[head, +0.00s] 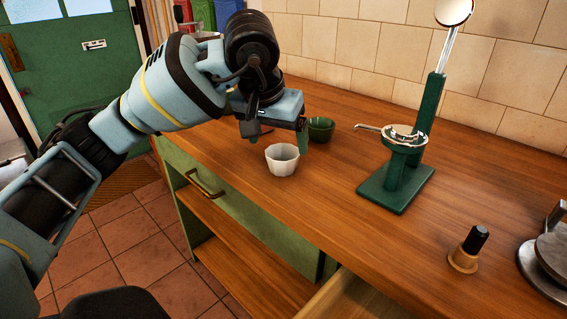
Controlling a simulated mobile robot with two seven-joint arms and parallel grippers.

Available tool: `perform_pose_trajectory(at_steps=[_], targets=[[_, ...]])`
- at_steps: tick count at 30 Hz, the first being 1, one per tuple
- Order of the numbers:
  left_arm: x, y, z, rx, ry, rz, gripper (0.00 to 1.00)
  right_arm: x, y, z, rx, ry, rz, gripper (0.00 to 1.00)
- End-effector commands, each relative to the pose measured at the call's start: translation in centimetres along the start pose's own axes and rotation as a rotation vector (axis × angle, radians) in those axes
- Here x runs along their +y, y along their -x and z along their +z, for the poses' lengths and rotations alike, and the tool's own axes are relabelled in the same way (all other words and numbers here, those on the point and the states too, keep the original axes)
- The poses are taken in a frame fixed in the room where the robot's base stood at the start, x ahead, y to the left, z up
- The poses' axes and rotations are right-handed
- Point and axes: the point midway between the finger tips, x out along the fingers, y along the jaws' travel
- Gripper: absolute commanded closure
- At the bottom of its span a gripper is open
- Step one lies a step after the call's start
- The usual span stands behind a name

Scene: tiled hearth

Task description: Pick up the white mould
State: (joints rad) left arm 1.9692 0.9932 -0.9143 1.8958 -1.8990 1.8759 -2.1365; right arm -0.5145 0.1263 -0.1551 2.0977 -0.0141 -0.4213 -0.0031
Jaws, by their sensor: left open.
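The white mould (282,160) is a small faceted cup standing upright on the wooden counter, near its front edge. My left gripper (276,142) is just above and behind it, pointing down. The gripper is open. One green fingertip shows to the right of the mould's rim; the other finger is mostly hidden behind the gripper body. I cannot tell whether a finger touches the mould. My right gripper is not in view.
A green bowl (321,129) stands close behind the mould. A green stand with a metal ring (397,190) is to the right. A dark-handled wooden tool (466,251) and a metal object (546,262) are at far right. An open drawer (352,300) juts out below.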

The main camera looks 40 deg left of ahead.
Motion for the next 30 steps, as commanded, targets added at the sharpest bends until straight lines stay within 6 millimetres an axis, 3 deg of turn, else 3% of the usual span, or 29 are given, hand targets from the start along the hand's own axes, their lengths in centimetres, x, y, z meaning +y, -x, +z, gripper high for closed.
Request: perform_pose_trajectory(at_steps=[8,18,25,30], targets=[[0.1,-1.0,0.0,0.0,0.0,-0.001,0.15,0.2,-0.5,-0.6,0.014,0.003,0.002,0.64],[0.4,-5.2,0.0,-0.001,0.001,-0.001,0.15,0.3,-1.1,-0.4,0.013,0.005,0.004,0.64],[0.4,-5.3,0.0,0.001,0.001,0.0,0.15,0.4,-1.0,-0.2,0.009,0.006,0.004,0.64],[0.4,-5.3,-0.1,0.001,0.001,0.0,0.37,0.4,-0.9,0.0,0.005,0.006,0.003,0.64]])
